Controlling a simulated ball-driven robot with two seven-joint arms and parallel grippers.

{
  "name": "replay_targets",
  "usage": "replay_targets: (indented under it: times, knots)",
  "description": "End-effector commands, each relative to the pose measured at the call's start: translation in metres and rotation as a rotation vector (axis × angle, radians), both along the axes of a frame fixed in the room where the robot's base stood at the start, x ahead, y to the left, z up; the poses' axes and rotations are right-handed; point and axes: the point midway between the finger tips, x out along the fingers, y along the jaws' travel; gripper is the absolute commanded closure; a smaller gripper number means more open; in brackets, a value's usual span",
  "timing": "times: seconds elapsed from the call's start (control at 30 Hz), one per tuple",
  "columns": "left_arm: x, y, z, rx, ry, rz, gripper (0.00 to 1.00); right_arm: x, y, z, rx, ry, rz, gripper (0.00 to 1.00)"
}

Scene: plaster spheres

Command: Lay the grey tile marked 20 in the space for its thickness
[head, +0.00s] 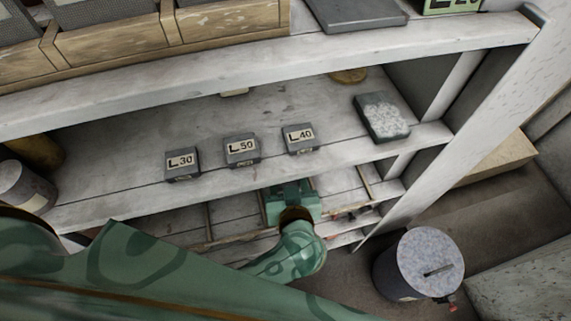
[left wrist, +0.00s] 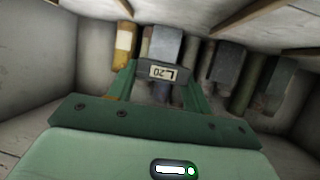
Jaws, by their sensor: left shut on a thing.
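In the left wrist view a small dark grey tile with a pale label reading L 20, upside down in that view (left wrist: 163,72), sits between the two fingers of my left gripper (left wrist: 160,80), which is shut on it. In the head view my left gripper (head: 290,195) reaches in below the front edge of the middle shelf; its fingertips and the tile are hidden there. Grey blocks labelled L 30 (head: 182,164), L 50 (head: 241,150) and L 40 (head: 300,139) stand in a row on the middle shelf. My right gripper is not in view.
The lower shelf has thin wooden dividers (head: 209,222). A grey drum (head: 418,264) stands on the floor. Several upright pieces, one yellow and white (left wrist: 125,45), line the back in the wrist view.

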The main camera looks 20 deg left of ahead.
Motion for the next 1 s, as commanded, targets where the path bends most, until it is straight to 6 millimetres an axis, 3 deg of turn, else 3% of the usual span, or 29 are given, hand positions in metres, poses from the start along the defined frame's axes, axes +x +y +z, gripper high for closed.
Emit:
replay_targets:
  times: [0.23,0.47,0.7,1.0]
  knots:
    - [0.0,0.0,0.0,0.0,-0.001,0.0,0.81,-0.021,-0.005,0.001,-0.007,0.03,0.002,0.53]
    - [-0.001,-0.001,0.005,0.005,0.001,-0.002,0.81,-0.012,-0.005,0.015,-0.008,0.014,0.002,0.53]
    - [-0.002,-0.001,-0.033,0.004,0.006,-0.001,0.81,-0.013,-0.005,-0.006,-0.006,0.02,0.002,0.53]
    - [-0.001,-0.001,-0.055,0.003,0.003,-0.002,0.81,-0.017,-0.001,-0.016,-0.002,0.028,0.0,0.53]
